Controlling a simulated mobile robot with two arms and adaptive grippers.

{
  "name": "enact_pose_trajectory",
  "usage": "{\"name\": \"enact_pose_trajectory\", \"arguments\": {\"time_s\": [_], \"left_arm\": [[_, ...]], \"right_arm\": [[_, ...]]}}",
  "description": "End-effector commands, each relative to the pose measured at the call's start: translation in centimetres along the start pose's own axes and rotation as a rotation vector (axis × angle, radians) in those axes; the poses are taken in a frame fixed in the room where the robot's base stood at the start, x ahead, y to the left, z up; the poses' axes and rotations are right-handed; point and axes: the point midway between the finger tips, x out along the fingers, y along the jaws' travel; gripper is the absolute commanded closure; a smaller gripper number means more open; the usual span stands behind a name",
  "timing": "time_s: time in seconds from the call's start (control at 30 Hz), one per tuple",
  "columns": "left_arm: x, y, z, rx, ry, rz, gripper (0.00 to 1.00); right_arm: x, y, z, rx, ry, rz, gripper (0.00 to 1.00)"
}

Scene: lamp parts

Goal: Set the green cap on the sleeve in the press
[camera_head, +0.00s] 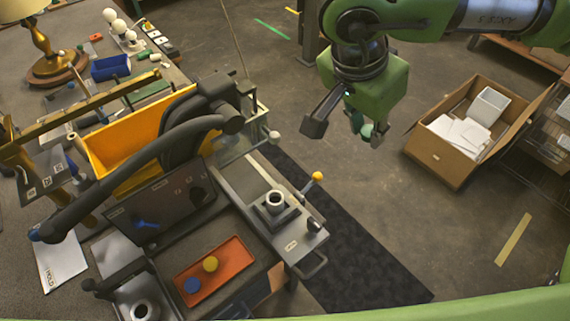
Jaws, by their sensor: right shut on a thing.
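My right gripper (348,128) hangs from the green arm at the top of the head view. It is shut on a small green thing (367,131), which looks like the green cap; the fingers partly hide it. My left gripper is not in view.
A yellow-knobbed lever (317,178) rises beside the press. An orange tray (226,276) holds a blue and a yellow cap. A thick dark curved arm (130,165) crosses a yellow bin (118,150). A cardboard box (437,154) stands on the floor at right.

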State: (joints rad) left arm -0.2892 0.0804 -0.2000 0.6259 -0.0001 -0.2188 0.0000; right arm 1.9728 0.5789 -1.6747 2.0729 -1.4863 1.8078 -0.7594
Motion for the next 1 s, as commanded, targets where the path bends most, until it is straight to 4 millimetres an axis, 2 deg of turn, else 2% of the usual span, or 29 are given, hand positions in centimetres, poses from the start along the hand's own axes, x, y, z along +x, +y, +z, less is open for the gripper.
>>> {"name": "enact_pose_trajectory", "arguments": {"time_s": [0.37, 0.6, 1.0], "left_arm": [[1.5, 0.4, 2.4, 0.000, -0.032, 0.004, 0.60], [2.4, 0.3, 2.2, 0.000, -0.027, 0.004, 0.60], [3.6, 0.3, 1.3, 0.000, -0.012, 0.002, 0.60]], "right_arm": [[1.5, -2.7, 4.7, 0.895, -0.003, 0.379, 0.87], [2.0, -4.2, 7.5, 1.469, -0.004, 0.618, 0.87], [2.3, -6.3, 12.1, 2.309, -0.006, 0.967, 0.87]]}}
